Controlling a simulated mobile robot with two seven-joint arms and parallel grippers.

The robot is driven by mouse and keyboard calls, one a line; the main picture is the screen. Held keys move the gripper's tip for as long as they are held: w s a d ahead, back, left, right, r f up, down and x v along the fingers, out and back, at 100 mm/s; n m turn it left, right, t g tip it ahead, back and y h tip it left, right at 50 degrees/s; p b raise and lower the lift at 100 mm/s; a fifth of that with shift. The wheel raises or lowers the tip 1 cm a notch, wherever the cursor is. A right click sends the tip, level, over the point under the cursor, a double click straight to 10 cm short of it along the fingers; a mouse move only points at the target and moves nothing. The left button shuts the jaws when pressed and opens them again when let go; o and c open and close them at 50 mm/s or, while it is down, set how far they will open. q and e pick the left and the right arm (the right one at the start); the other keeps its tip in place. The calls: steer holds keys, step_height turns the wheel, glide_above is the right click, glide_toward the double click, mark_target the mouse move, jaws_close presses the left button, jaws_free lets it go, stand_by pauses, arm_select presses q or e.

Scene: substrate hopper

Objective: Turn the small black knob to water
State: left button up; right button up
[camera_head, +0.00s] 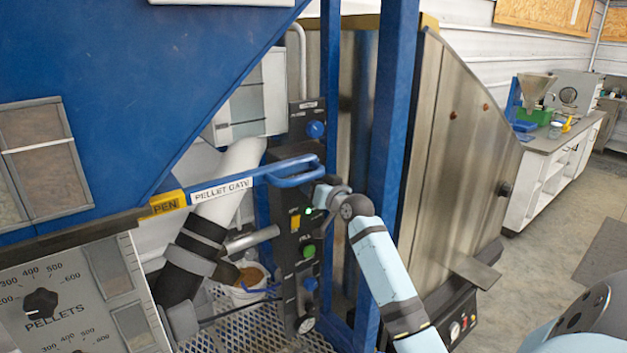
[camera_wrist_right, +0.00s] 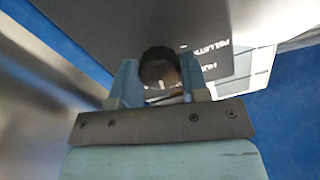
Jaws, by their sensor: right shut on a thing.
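The tall dark control panel (camera_head: 286,215) stands in the middle of the head view. My right gripper (camera_head: 325,200) reaches it from the lower right, at about the panel's mid-height. In the right wrist view, the small black knob (camera_wrist_right: 159,68) sits between the two light-blue fingers of my right gripper (camera_wrist_right: 160,84), which is shut on it. White lettering reading PELLETS is beside the knob; the other words are too blurred to read. In the head view the gripper hides the knob, so its pointer direction cannot be told. My left gripper is not in view.
The blue PELLET GATE handle (camera_head: 295,172) juts out just above my right gripper. A blue post (camera_head: 392,100) stands close to its right. A green button (camera_head: 308,251) and a blue button (camera_head: 310,284) are below. A larger PELLETS dial (camera_head: 40,303) is at the far left.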

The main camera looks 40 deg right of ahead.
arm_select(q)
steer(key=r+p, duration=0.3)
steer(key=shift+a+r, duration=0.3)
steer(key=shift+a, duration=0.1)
arm_select(e)
steer(key=m, duration=0.4)
steer(key=shift+m, duration=0.3)
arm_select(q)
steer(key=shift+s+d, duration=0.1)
arm_select(e)
steer(key=o, duration=0.9)
arm_select(q)
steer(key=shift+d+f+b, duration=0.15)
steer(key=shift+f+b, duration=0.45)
steer(key=shift+b, duration=0.05)
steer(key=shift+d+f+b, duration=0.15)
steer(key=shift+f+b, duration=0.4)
steer(key=shift+b, duration=0.05)
arm_select(e)
steer(key=shift+s+a, duration=0.25)
steer(key=shift+s, duration=2.05)
steer(key=shift+s+a, duration=0.3)
steer(key=shift+s, duration=2)
steer(key=shift+s+a, duration=0.25)
steer(key=shift+s, duration=2.05)
